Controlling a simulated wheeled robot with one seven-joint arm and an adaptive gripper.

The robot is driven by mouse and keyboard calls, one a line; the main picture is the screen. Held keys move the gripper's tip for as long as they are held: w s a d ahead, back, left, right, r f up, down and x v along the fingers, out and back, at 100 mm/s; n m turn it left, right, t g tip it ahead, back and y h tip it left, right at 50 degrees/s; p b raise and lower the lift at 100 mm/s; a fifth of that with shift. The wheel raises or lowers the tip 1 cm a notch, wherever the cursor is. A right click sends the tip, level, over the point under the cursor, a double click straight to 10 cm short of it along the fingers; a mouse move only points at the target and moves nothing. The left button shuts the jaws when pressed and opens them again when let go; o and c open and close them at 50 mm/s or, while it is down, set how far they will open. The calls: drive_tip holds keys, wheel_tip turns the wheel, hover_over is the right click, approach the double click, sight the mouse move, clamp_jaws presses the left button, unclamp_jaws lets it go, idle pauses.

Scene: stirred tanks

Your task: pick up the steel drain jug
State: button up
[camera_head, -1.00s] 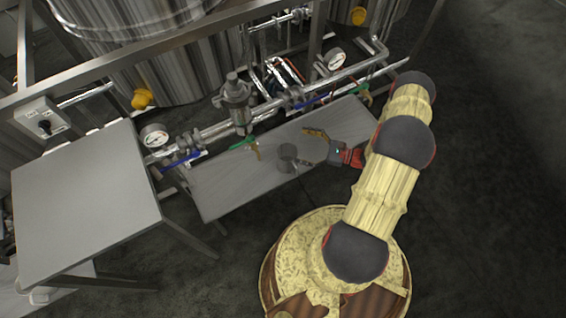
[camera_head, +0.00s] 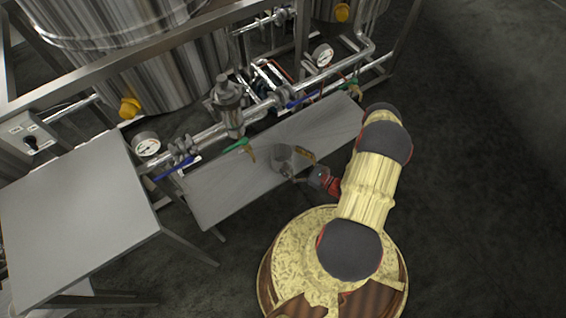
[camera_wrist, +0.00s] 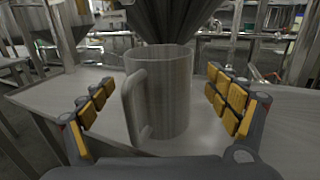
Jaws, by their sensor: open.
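The steel drain jug (camera_wrist: 168,95) stands upright on the low grey shelf, with its handle at the left in the wrist view. In the head view the jug (camera_head: 281,158) stands on the shelf (camera_head: 215,195), below the pipework. My gripper (camera_wrist: 160,105) is open, its yellow-padded fingers on either side of the jug and apart from it. In the head view my gripper (camera_head: 298,165) reaches the jug from the right. The jug's far side is hidden.
Pipes with a gauge (camera_head: 146,143), a blue-handled valve (camera_head: 175,166) and a green-handled valve (camera_head: 238,145) run behind the shelf. A grey table (camera_head: 80,220) stands at the left. A steel cone hangs above the jug in the wrist view (camera_wrist: 175,20).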

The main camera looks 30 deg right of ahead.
sight(274, 151)
drive_tip(key=shift+b+x, duration=0.5)
drive_tip(key=shift+x, duration=1.4)
drive_tip(key=shift+c, duration=0.5)
drive_tip(key=shift+s, duration=0.1)
drive_tip(key=c, duration=1.1)
drive_tip(key=shift+c, duration=0.7)
